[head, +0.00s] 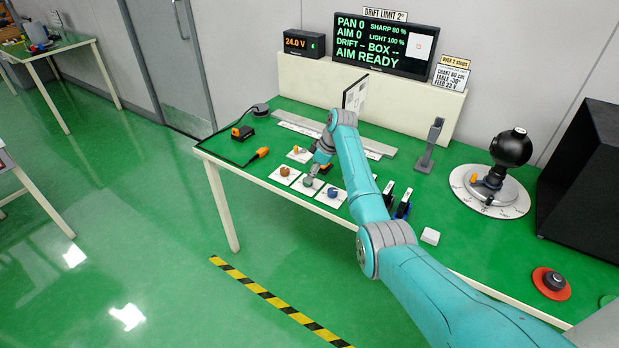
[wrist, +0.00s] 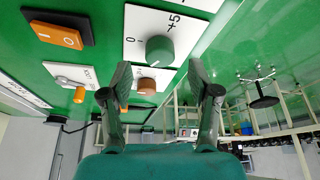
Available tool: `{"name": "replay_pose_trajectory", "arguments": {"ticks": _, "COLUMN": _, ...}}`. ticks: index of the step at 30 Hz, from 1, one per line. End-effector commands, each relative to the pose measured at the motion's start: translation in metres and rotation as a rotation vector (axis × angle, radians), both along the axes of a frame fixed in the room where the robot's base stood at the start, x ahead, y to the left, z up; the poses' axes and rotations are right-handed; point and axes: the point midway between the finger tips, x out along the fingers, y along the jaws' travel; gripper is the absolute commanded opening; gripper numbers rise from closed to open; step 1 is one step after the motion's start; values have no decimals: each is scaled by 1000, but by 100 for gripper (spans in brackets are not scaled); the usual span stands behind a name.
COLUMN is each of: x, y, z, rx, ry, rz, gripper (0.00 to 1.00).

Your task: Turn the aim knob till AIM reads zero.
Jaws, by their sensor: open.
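The display (head: 372,45) reads PAN 0, AIM 0, DRIFT - BOX -- and AIM READY. In the wrist view a green-grey knob (wrist: 160,49) stands on a white plate marked 0 and +5. A brown-orange knob (wrist: 147,86) sits on another plate; it also shows in the head view (head: 285,171). A blue knob (head: 332,192) is on a plate to the right. I cannot read which knob is labelled aim. My gripper (wrist: 158,72) is open and empty, its fingertips spread just short of the green-grey knob; a gap seems to remain. In the head view my gripper (head: 311,180) is low over the middle plate.
An orange switch (wrist: 55,35) and a small orange-tipped lever (wrist: 79,95) are near the knobs. An upright chart (head: 355,94), a grey stand (head: 431,145), a black ball on a dial base (head: 511,148) and a red-based button (head: 551,283) stand on the green table.

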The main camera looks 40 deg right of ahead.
Motion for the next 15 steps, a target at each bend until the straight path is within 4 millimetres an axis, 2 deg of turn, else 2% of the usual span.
{"name": "replay_pose_trajectory", "arguments": {"ticks": 6, "x": -13, "y": -11, "z": 42, "rx": -1, "ry": -4, "rz": -2, "gripper": 61}}
{"name": "replay_pose_trajectory", "arguments": {"ticks": 12, "x": -22, "y": -18, "z": 69, "rx": -2, "ry": -2, "rz": -1, "gripper": 61}}
{"name": "replay_pose_trajectory", "arguments": {"ticks": 15, "x": -25, "y": -19, "z": 76, "rx": -1, "ry": -1, "rz": -2, "gripper": 61}}
